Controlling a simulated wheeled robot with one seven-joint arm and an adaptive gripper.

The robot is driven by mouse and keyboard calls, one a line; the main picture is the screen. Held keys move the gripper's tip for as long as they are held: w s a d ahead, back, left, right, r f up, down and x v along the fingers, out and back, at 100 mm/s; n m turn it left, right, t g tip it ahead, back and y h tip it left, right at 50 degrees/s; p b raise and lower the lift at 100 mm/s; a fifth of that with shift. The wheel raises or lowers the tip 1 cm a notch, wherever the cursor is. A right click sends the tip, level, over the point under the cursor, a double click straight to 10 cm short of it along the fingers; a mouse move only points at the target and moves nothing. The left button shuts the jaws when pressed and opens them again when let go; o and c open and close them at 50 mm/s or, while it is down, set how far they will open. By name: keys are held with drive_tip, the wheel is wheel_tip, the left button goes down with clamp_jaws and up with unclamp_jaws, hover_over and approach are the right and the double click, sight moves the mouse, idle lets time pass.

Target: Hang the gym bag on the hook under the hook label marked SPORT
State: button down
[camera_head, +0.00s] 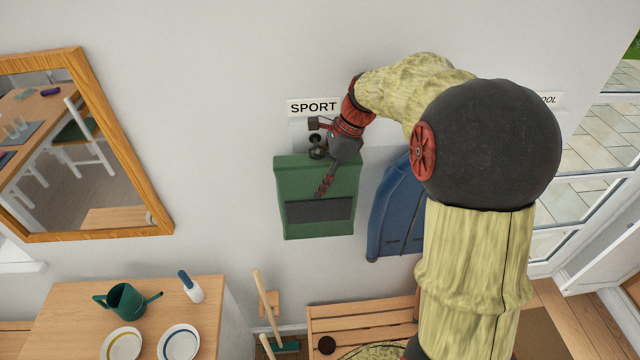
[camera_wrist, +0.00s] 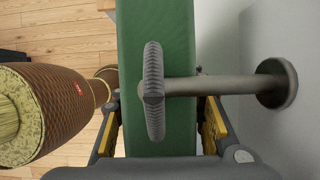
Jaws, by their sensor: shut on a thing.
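The green gym bag (camera_head: 318,171) is upright against the wall, below the SPORT label (camera_head: 314,107) in the head view. My gripper (camera_head: 325,184) is shut on the bag, with its fingers reaching down across the bag's upper part. In the wrist view the green bag (camera_wrist: 157,50) lies between the two fingers.
A blue garment (camera_head: 393,213) hangs just right of the bag, partly behind my arm. Another label (camera_head: 548,99) ending in "OOL" is further right. Below are a wooden bench (camera_head: 360,318), a broom (camera_head: 267,305) and a table (camera_head: 75,310) with a watering can and bowls.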

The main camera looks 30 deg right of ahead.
drive_tip(key=shift+w+d+f, duration=0.25)
drive_tip(key=shift+w+f, duration=0.15)
drive_tip(key=shift+w, duration=0.2)
drive_tip(key=shift+w+d+f, duration=0.25)
drive_tip(key=shift+w+f, duration=0.15)
drive_tip(key=shift+w, duration=0.2)
drive_tip(key=c, duration=1.3)
unclamp_jaws()
drive_tip(key=shift+o, duration=1.4)
drive_tip(key=shift+w+d+r, duration=0.1)
drive_tip(key=shift+d+r, duration=0.05)
drive_tip(key=shift+r, duration=0.25)
drive_tip(key=v, duration=1.1)
drive_tip(key=shift+s+r, duration=0.2)
drive_tip(key=shift+r, duration=0.15)
drive_tip(key=shift+s+r, duration=0.1)
